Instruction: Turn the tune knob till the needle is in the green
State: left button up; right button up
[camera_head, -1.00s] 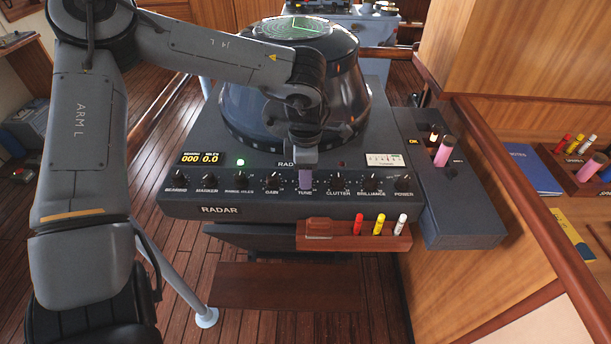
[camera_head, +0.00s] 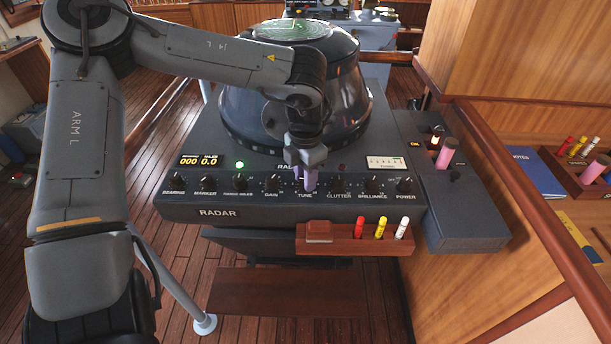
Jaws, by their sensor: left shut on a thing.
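The radar console (camera_head: 262,211) stands in the middle with a row of labelled black knobs along its front panel. My left gripper (camera_head: 309,182) is over the tune knob, between the gain knob (camera_head: 272,184) and the clutter knob (camera_head: 338,186). It is shut on the tune knob and its fingers hide most of it. The small white tuning meter (camera_head: 385,163) is at the right of the panel. Its needle and green zone are too small to read. My right gripper is not in view.
A wooden tray (camera_head: 340,238) with red, yellow and white markers hangs at the console's front edge. The brilliance knob (camera_head: 372,186) and power knob (camera_head: 404,186) lie further right. A dark side box (camera_head: 462,215) with a pink cylinder (camera_head: 446,152) adjoins the console.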

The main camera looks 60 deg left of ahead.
pick_arm(q)
jog(key=shift+r, duration=0.1)
jog(key=o, duration=1.1)
jog(key=shift+c, duration=0.2)
jog(key=shift+r, duration=0.1)
notch_tip(320, 180, up, 11)
jog(key=shift+f+b, duration=0.2)
jog(key=shift+b, duration=0.25)
jog(key=shift+s+d, duration=0.1)
